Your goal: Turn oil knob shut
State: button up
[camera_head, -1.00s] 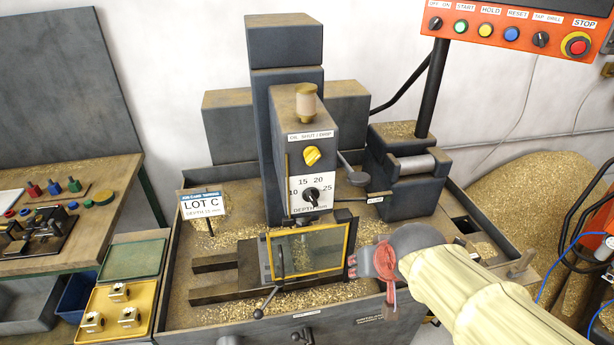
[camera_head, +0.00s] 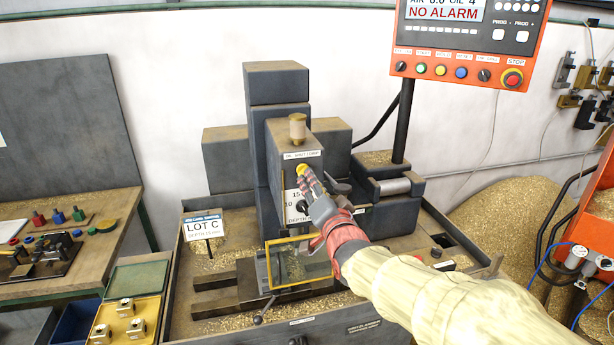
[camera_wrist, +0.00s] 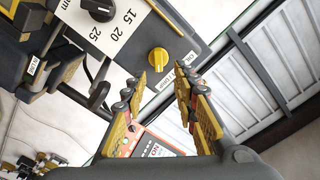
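The oil knob (camera_head: 301,168) is a small yellow knob on the front of the grey drill head, below the oil label. It also shows in the wrist view (camera_wrist: 158,60), on the grey face beside the depth scale, with its pointer ridge visible. My gripper (camera_head: 310,180) is raised in front of the drill head and partly covers the depth scale. In the wrist view my gripper (camera_wrist: 158,88) is open, with one finger on each side and nothing between them. The knob appears just beyond the gap between the fingertips; contact is not visible.
The black depth dial (camera_wrist: 98,8) sits close to the knob. The orange control panel (camera_head: 470,45) hangs at upper right. A LOT C sign (camera_head: 203,228) stands left of the drill.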

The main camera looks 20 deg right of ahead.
jog(key=w, duration=0.6)
jog(key=shift+f, duration=0.15)
jog(key=shift+c, duration=0.8)
grip_shut()
